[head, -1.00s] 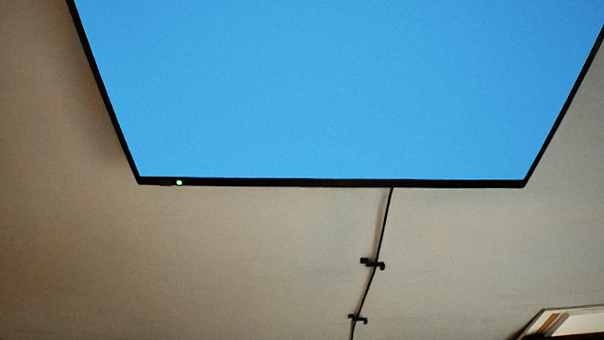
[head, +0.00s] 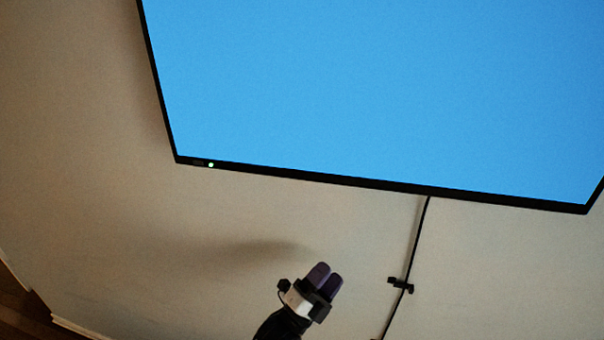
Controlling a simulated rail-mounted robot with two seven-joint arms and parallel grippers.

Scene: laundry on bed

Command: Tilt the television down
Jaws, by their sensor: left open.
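The television (head: 380,90) is on the wall, with a bright blue screen and a thin black frame. A small green light shows near the lower left corner of its frame. Its top edge is out of view. My left gripper (head: 325,275) is below the television's bottom edge, in front of the wall and apart from the television. Its two dark purple fingers point up and are open with a narrow gap and nothing between them. My right gripper is not in view.
A black cable (head: 416,240) runs down the wall from the television's bottom edge, to the right of my left gripper, held by a black clip (head: 401,284). Brown wooden edges (head: 22,300) show at the lower left. The wall (head: 120,200) left of the gripper is clear.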

